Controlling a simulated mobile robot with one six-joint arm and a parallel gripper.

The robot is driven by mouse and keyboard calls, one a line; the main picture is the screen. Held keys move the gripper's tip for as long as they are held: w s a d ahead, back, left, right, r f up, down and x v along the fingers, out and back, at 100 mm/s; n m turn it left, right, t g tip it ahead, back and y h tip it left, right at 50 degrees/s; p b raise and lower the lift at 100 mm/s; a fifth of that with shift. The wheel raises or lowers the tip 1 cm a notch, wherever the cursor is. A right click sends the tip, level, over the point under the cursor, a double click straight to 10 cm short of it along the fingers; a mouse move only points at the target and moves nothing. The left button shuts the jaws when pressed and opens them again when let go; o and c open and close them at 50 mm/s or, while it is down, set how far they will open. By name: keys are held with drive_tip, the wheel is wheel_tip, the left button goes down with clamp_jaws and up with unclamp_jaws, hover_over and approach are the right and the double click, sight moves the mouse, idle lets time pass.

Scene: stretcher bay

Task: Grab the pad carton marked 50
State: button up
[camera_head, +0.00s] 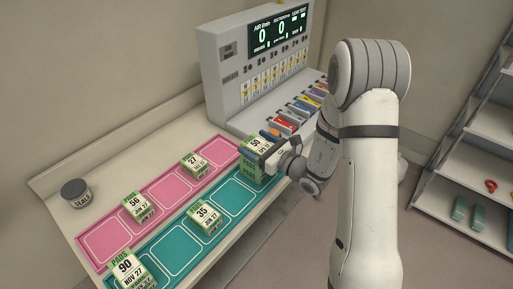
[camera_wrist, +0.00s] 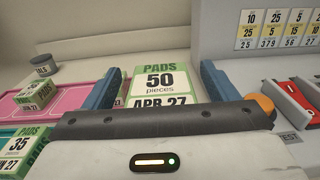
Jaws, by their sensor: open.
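The pad carton marked 50 (camera_head: 251,171) is white and green and stands at the far right end of the teal strip in the head view. In the wrist view the same carton (camera_wrist: 160,85) reads "PADS 50 pieces APR 27". My gripper (camera_wrist: 160,82) is open, with one blue finger on each side of the carton in that view. I cannot tell whether the fingers touch it. In the head view my gripper (camera_head: 268,151) is at the carton's upper right and hides part of it.
Cartons marked 27 (camera_head: 195,164), 56 (camera_head: 138,207), 35 (camera_head: 205,217) and 90 (camera_head: 130,270) stand on the pink and teal strips. A dark jar (camera_head: 75,192) is at the left. A grey display unit (camera_head: 232,75) with coloured items before it stands behind. Shelves (camera_head: 472,170) are at the right.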

drive_tip(key=c, duration=1.2)
